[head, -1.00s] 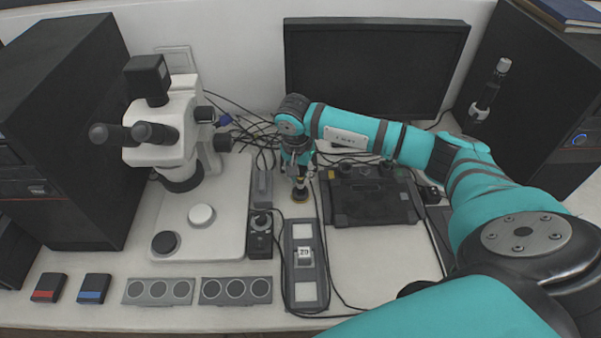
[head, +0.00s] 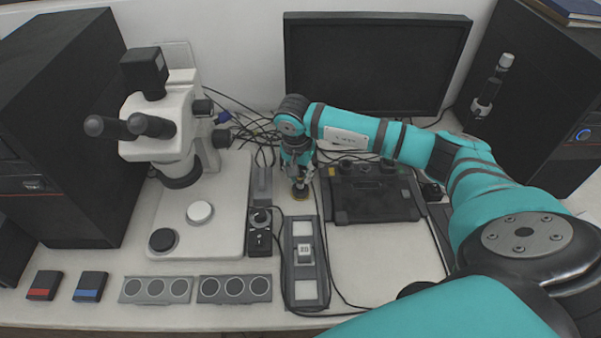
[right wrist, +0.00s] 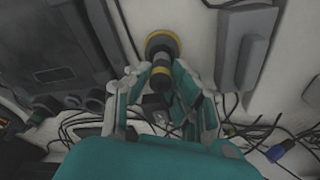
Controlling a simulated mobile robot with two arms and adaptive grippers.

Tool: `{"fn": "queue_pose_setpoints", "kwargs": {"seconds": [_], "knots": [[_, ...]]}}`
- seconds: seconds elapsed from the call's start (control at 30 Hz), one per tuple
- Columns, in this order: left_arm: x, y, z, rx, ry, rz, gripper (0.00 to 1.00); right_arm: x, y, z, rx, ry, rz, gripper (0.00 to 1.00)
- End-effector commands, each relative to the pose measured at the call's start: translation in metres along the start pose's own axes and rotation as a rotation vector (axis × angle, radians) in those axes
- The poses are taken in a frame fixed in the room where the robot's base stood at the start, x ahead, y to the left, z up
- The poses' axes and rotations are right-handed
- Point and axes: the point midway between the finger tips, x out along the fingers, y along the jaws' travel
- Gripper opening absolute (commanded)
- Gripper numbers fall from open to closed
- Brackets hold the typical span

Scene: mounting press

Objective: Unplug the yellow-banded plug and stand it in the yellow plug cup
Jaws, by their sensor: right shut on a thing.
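The yellow-banded plug (right wrist: 161,76) is dark with a yellow band. My right gripper (right wrist: 160,90) is shut on it, with one finger on either side. In the right wrist view the plug lines up with the yellow plug cup (right wrist: 165,41), a round yellow-rimmed cup with a dark inside. The plug's end overlaps the near rim; I cannot tell whether it is inside. In the head view my right gripper (head: 299,178) points down directly above the yellow cup (head: 300,197), which stands on the bench and is partly hidden. My left gripper is not in view.
A black case (head: 373,197) stands just right of the cup. A grey power strip (head: 262,186) and a small control box (head: 259,235) are to its left. A grey panel (head: 305,288) lies in front. Loose cables run behind. A microscope (head: 165,140) stands left.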

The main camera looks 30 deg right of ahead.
Motion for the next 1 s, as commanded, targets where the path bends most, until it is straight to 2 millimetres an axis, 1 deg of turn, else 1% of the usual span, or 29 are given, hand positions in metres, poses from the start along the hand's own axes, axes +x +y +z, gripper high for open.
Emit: {"fn": "queue_pose_setpoints", "kwargs": {"seconds": [0.17,0.83,1.0], "knots": [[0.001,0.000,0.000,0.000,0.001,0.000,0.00,0.001,0.000,0.000,0.000,0.000,0.000,0.00],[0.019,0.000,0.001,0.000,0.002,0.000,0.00,0.021,0.000,0.003,0.000,0.000,0.000,0.00],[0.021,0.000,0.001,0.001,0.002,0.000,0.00,0.022,0.000,0.003,0.000,0.000,0.000,0.00]]}}
